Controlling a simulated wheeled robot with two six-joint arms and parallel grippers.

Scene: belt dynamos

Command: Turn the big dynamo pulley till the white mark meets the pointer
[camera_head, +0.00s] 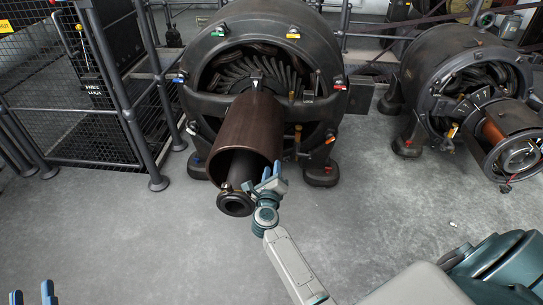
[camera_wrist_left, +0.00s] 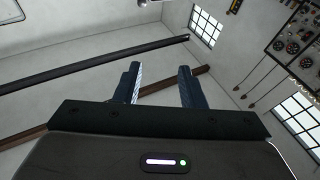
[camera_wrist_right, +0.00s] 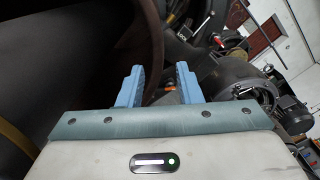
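The big dynamo (camera_head: 262,60) stands at the back centre in the head view. Its brown, drum-shaped pulley (camera_head: 243,130) points toward me, with a shaft end below its open face. My right gripper (camera_head: 268,180) is at the lower right of the pulley's front rim. In the right wrist view its blue fingers (camera_wrist_right: 159,84) are apart, with the curved brown rim (camera_wrist_right: 153,40) showing behind and between them; I cannot tell whether they touch it. My left gripper (camera_head: 32,296) is open and empty at the lower left, its fingers (camera_wrist_left: 158,85) apart.
A smaller dynamo (camera_head: 465,85) with a copper-coloured part stands at the right. A dark railing (camera_head: 125,105) and mesh fence (camera_head: 85,135) stand at the left. The grey floor (camera_head: 130,235) in front is clear. Coloured tags hang around the big dynamo's frame.

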